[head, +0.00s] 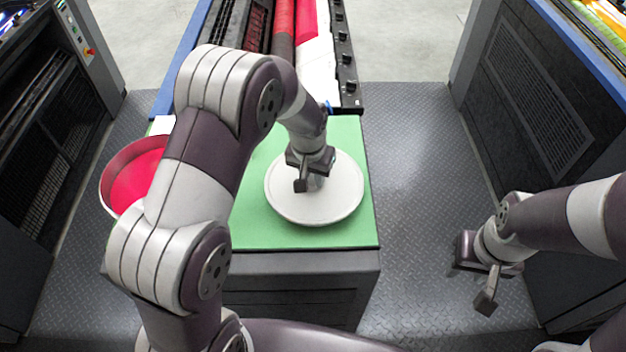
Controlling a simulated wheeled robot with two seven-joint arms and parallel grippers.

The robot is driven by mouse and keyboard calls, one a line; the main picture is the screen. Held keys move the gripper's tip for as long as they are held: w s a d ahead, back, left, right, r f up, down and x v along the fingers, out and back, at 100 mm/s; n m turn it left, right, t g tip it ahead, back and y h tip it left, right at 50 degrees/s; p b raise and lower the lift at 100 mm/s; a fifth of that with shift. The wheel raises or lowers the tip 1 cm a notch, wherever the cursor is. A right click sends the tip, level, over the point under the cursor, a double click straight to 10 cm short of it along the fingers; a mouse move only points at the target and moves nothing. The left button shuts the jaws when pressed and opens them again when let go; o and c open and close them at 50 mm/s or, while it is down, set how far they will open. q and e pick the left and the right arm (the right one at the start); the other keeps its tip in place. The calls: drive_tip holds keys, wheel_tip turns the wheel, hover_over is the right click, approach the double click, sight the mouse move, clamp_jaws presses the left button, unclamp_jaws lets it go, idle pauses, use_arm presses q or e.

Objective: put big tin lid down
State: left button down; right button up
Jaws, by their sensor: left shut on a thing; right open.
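The big tin lid (338,201) is a round, off-white disc over the right part of the green mat (270,233). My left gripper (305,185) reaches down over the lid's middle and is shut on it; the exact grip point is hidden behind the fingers. I cannot tell whether the lid touches the mat or hangs just above it. My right gripper (487,278) is open and empty, off to the right of the bench, over the floor.
An open tin of red ink (136,172) stands at the bench's left, partly hidden by my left arm. Ink rollers (295,30) and a row of black knobs (343,50) lie behind the mat. Dark machines flank the floor on both sides.

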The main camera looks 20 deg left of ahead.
sight(310, 182)
use_arm(q)
drive_tip(key=f, duration=0.1)
drive_tip(key=f+p, duration=0.1)
drive_tip(key=f, duration=0.1)
drive_tip(key=shift+s+a+f, duration=0.3)
drive_tip(key=shift+s+a, duration=0.05)
drive_tip(key=shift+s, duration=0.05)
drive_tip(key=shift+w+d+f, duration=0.15)
drive_tip(key=shift+w+f, duration=0.05)
drive_tip(key=shift+w, duration=0.05)
drive_tip(key=shift+f, duration=0.15)
drive_tip(key=c, duration=0.9)
unclamp_jaws()
drive_tip(key=shift+s, duration=0.15)
drive_tip(key=shift+c, duration=0.2)
